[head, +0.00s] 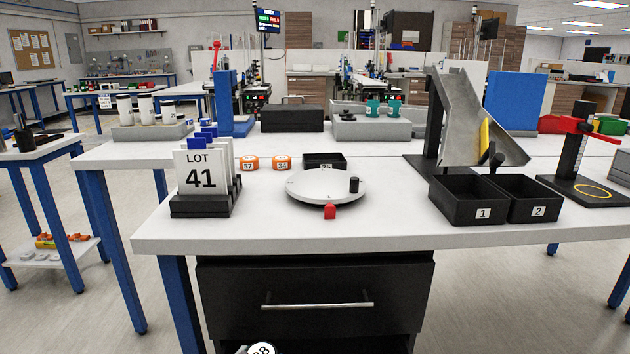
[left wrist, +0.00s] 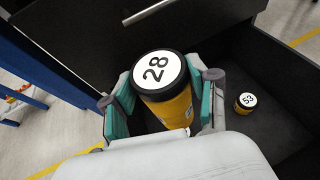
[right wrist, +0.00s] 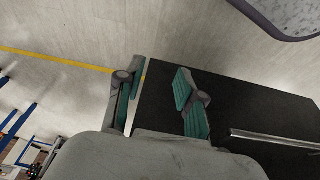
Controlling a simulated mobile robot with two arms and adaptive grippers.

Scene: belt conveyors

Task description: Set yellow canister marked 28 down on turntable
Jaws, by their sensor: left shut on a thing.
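The yellow canister marked 28 (left wrist: 170,108) has a black rim and a white top label. In the head view only the canister's top (head: 262,348) shows at the bottom edge. The turntable (head: 318,190) is a pale round disc on the white table, with a black knob near its right edge and a red block at its front. Most of its top is bare. My right gripper (right wrist: 160,78) is open and empty near the dark cabinet.
Another yellow canister (left wrist: 245,101) stands in the open drawer (left wrist: 275,125). On the table, a LOT 41 card rack (head: 205,190) is left of the turntable, orange canisters (head: 266,162) and a black bin (head: 325,160) behind it, and bins 1 (head: 465,210) and 2 (head: 530,208) right.

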